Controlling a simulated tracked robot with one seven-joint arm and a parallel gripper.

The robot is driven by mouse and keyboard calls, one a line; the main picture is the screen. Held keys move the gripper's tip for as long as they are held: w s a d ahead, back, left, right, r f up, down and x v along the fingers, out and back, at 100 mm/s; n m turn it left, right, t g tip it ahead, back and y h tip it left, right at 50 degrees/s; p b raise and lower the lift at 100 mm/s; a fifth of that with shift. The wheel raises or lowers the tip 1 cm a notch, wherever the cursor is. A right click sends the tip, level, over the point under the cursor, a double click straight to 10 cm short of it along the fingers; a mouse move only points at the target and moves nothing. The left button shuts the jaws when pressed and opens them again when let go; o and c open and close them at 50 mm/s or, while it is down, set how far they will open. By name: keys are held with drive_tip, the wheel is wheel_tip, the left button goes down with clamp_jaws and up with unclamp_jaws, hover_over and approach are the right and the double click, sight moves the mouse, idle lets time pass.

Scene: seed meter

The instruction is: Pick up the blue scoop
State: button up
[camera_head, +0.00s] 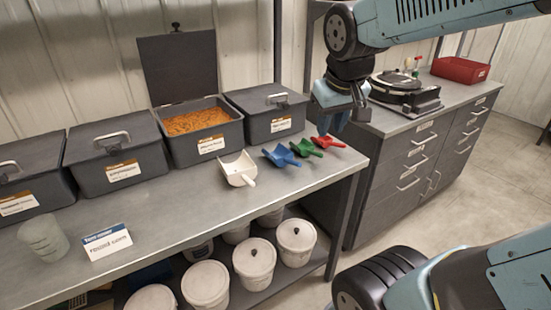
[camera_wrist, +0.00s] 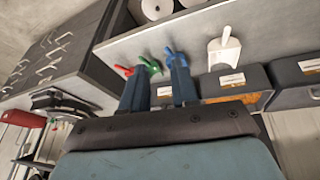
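The blue scoop (camera_head: 281,156) lies on the grey bench in the head view, between the white scoop (camera_head: 239,169) and the green scoop (camera_head: 304,147). The red scoop (camera_head: 328,142) lies at the right end of this row. My gripper (camera_head: 333,124) is above the bench's right end, over the red scoop's side of the row and apart from the scoops. In the wrist view its two fingers (camera_wrist: 158,92) stand apart with nothing between them. There the blue scoop (camera_wrist: 172,54) shows just beyond the right fingertip, which hides part of it.
Lidded grey bins (camera_head: 117,160) line the bench's back, one open bin (camera_head: 206,141) holding orange material. A beaker (camera_head: 43,240) and a sign (camera_head: 107,242) stand at the front left. White buckets (camera_head: 254,262) are below. A drawer cabinet (camera_head: 420,160) stands right.

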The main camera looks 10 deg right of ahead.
drive_tip(key=w+a+f+n+g+h, duration=0.1)
drive_tip(key=w+a+f+n+h, duration=0.1)
drive_tip(key=w+f, duration=0.6)
drive_tip(key=n+h, duration=0.3)
approach(289, 161)
drive_tip(key=x, duration=1)
drive_tip(key=shift+w+d+f, duration=0.1)
drive_tip(key=shift+d+f, duration=0.15)
drive_tip(key=shift+f, duration=0.05)
drive_tip(key=shift+c, duration=0.3)
clamp_jaws()
